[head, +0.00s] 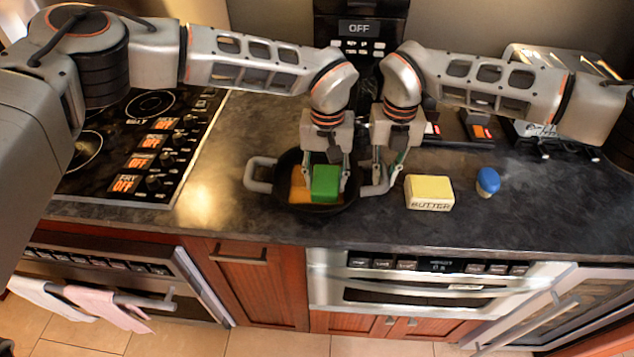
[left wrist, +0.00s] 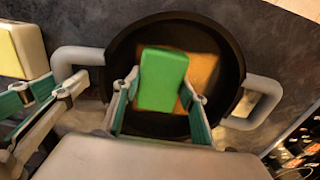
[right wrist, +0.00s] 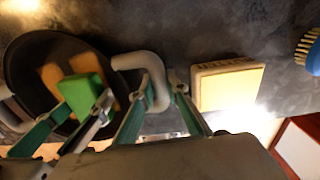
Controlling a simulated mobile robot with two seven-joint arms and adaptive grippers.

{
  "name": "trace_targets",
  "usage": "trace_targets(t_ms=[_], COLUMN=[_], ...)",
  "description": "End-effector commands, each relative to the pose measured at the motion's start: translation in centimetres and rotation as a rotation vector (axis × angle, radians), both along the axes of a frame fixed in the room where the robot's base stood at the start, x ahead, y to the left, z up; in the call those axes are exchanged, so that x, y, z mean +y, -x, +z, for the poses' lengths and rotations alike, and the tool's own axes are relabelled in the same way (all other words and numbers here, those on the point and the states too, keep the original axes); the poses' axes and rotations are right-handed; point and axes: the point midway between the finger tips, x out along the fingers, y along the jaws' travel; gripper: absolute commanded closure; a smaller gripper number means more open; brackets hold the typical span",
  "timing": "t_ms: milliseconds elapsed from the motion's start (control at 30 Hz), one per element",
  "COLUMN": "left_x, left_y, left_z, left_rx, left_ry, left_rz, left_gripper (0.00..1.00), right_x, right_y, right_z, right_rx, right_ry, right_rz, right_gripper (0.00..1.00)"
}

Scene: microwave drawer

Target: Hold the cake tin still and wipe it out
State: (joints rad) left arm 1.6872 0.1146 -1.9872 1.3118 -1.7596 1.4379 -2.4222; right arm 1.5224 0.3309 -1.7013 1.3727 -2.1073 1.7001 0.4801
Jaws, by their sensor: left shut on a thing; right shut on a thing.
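The cake tin (head: 318,209) is a dark round pan with two grey loop handles, standing on the counter. An orange-brown patch (head: 299,184) shows on its floor, partly covered by a green sponge (head: 325,181). My left gripper (left wrist: 160,98) is shut on the sponge inside the tin; whether the sponge presses on the floor is hard to tell. My right gripper (right wrist: 160,88) is shut on the tin's right handle (right wrist: 132,60). The left handle (head: 259,174) is free. In the left wrist view the tin (left wrist: 120,45) appears turned around, with the patch beside the sponge.
A butter block (head: 429,191) sits right of the tin, close to my right gripper. A blue-topped brush (head: 488,181) stands further right. The stove (head: 150,135) is at the left, and an appliance reading OFF (head: 359,28) is behind. The counter's front edge runs close below the tin.

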Motion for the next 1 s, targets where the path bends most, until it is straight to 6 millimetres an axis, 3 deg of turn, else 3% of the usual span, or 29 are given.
trace_targets(t_ms=[300, 1000], left_x=[2.0, 4.2], left_y=[0.1, 0.3], left_z=[-0.1, -0.3], left_rx=[0.002, 0.003], left_ry=[-0.004, -0.005], left_rz=[0.004, 0.002], left_gripper=[0.97, 0.97], right_x=[-0.1, -0.1], right_y=[0.0, 0.0], right_z=[0.0, 0.0], right_rx=[0.000, 0.000], right_ry=[0.001, 0.001], right_rz=[-0.001, -0.001], right_gripper=[1.00, 1.00])
